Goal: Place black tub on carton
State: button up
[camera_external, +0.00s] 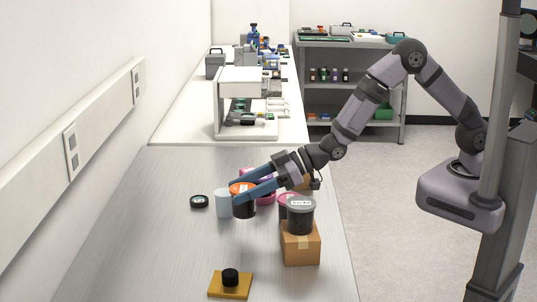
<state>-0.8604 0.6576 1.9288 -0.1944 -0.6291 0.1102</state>
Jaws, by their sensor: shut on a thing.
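A black tub with an orange top (245,210) is at the middle of the bench, between the two blue fingers of my gripper (236,192). My gripper reaches in from the right and is shut on this tub. Whether the tub touches the bench cannot be told. The brown carton (300,247) stands on the bench to the right and nearer the camera. A dark tub with a grey lid (300,218) appears to stand upright on the carton.
A pale cylinder (222,203) stands close left of the held tub, with a black lid-like disc (199,202) farther left. Pink containers (266,198) are close on the right. A yellow plate with a black knob (230,285) lies in front. The bench's left front is clear.

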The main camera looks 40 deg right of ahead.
aim_at(243, 187)
jog(key=shift+r+b, duration=0.4)
jog(key=shift+r, duration=1.75)
